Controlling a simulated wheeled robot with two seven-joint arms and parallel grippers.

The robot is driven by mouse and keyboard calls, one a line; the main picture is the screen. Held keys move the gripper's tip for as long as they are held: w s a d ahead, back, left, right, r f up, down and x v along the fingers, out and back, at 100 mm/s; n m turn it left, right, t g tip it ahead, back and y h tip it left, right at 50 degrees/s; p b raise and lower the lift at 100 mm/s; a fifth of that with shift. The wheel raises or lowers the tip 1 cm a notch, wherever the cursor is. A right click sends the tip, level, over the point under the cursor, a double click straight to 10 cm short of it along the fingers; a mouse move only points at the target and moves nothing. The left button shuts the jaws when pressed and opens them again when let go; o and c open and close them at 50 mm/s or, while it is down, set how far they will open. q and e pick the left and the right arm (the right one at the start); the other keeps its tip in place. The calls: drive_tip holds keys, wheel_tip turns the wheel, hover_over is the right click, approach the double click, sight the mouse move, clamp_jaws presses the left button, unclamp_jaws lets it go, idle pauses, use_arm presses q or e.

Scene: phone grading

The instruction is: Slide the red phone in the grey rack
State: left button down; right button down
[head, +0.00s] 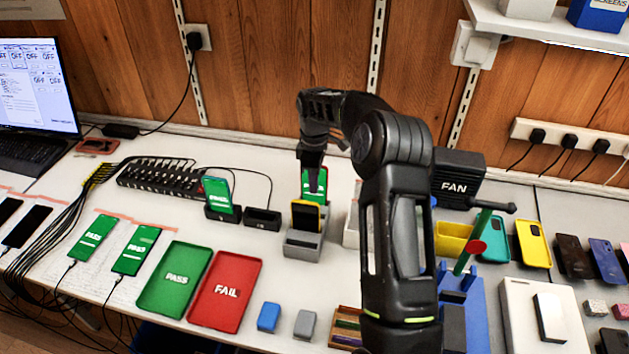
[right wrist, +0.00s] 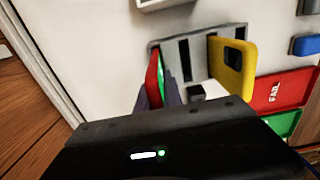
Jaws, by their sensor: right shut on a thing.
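My right gripper (head: 315,182) reaches down at the back of the grey rack (head: 302,245). It is shut on the red phone, whose green screen (head: 307,181) shows upright behind a yellow phone (head: 305,217). In the right wrist view the red phone (right wrist: 153,78) stands between the fingers (right wrist: 157,97), at the rack's left end. The rack (right wrist: 184,50) there shows dark slots between the two phones. My left gripper is out of view.
Left of the rack are a dock (head: 263,217) and another dock holding a phone (head: 219,195). The green PASS tray (head: 176,277) and red FAIL tray (head: 225,288) lie in front. My right arm hides part of the table right of the rack.

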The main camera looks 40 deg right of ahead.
drive_tip(key=shift+f, duration=0.4)
drive_tip(key=shift+f, duration=0.15)
idle(0.4)
drive_tip(key=shift+f+b, duration=0.75)
drive_tip(key=shift+f, duration=0.05)
drive_tip(key=c, duration=1.4)
unclamp_jaws()
drive_tip(key=shift+r, duration=0.1)
